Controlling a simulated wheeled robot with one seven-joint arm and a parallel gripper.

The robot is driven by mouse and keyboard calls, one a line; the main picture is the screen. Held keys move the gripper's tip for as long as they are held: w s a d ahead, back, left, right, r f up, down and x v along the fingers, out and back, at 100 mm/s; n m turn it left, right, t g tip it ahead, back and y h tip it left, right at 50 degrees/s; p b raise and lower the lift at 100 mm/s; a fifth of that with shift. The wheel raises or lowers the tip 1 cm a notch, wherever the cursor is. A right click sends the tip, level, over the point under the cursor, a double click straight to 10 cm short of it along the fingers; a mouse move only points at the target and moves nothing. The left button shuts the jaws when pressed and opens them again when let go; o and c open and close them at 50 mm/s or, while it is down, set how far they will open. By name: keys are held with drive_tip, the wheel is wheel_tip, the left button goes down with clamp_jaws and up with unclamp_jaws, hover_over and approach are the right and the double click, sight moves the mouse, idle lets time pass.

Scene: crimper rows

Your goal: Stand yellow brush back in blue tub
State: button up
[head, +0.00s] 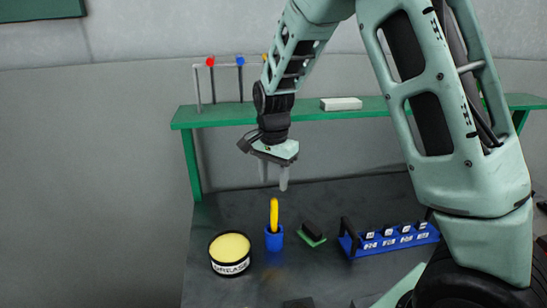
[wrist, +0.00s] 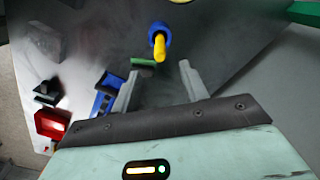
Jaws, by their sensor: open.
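The yellow brush (head: 274,214) stands upright in the blue tub (head: 274,240) on the dark bench. In the wrist view the brush (wrist: 159,47) rises from the tub (wrist: 164,30), beyond my fingertips. My gripper (head: 273,180) is open and empty, pointing down above the brush and clear of it. In the wrist view my gripper (wrist: 157,72) shows its two fingers apart with nothing between them. The lower end of the brush is hidden inside the tub.
A grease tin (head: 230,254) stands left of the tub. A black block with a green base (head: 312,233) and a blue numbered rack (head: 395,238) are to the right. A green shelf (head: 225,115) spans the back, bearing a white block (head: 341,104).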

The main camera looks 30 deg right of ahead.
wheel_tip(320, 180, up, 7)
drive_tip(key=shift+b, duration=0.3)
idle(0.4)
drive_tip(key=s+a+f+n+y, duration=0.1)
drive_tip(key=s+a+n, duration=0.9)
drive_tip(key=a, duration=0.4)
drive_tip(key=s+a+f+n, duration=0.1)
drive_tip(key=s+a+n, duration=0.1)
drive_tip(key=s+n, duration=0.3)
drive_tip(key=s+a+f+n, duration=0.2)
drive_tip(key=s+n, duration=0.4)
drive_tip(key=s, duration=0.6)
drive_tip(key=shift+s+a, duration=0.25)
drive_tip(key=shift+a, duration=0.55)
